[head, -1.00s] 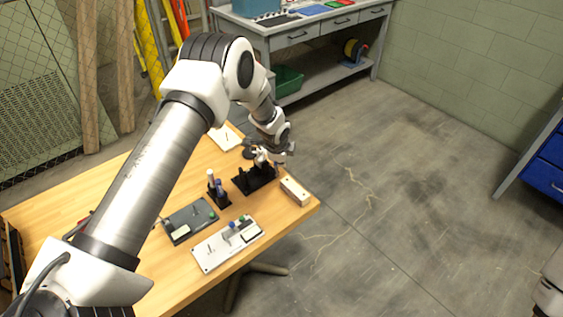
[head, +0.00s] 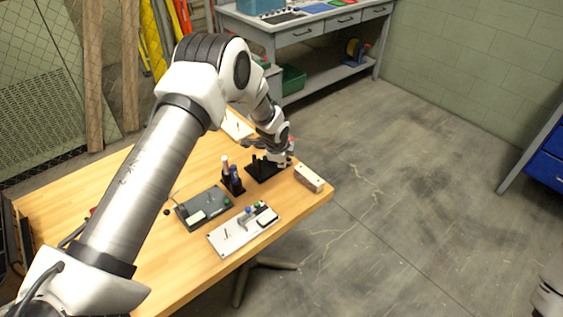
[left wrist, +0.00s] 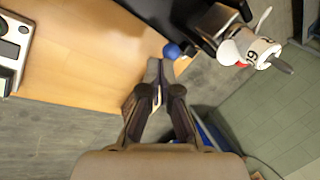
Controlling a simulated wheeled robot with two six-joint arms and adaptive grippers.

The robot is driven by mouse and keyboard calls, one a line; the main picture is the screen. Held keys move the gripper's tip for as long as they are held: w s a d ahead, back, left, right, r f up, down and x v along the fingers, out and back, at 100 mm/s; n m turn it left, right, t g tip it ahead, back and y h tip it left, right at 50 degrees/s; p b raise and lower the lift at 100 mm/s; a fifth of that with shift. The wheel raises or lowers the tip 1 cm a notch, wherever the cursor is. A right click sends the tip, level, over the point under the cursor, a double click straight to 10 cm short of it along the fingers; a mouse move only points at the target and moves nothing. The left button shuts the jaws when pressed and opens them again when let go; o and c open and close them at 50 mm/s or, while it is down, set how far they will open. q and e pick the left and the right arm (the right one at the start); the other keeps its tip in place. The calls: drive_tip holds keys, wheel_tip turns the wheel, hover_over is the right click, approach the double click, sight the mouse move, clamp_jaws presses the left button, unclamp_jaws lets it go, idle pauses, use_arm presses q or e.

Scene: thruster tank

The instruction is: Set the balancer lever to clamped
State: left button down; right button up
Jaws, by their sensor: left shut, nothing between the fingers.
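A black stand (head: 262,170) stands near the far right edge of the wooden table; it also shows at the top of the left wrist view (left wrist: 160,14). A white propeller-like part (left wrist: 250,47) with a red patch and a grey tip sits at the stand in the wrist view. A blue ball knob (left wrist: 172,51) shows beside the stand; I cannot tell its lever's setting. My left gripper (head: 282,161) is at the stand's right side. Its fingertips (left wrist: 155,66) are together and empty, just beside the blue knob; contact is unclear. My right gripper is out of view.
A pale block (head: 309,178) lies at the table's right corner. A black holder (head: 233,185) with upright tools, a dark panel (head: 190,221) and a white panel (head: 228,240) are nearer. The floor (head: 430,200) to the right is clear.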

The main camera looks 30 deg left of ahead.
use_arm(q)
drive_tip(key=shift+s+a, duration=0.1)
drive_tip(key=shift+s, duration=0.2)
drive_tip(key=shift+w+f, duration=0.15)
drive_tip(key=shift+w, duration=0.05)
drive_tip(key=shift+w+d+f, duration=0.1)
drive_tip(key=shift+w+d, duration=0.25)
drive_tip(key=shift+w, duration=0.4)
drive_tip(key=shift+s+d+r, duration=0.1)
drive_tip(key=shift+d+r, duration=0.15)
drive_tip(key=shift+r, duration=0.05)
drive_tip(key=s+d+r+b, duration=0.1)
drive_tip(key=s+r+b, duration=0.4)
drive_tip(key=s, duration=0.5)
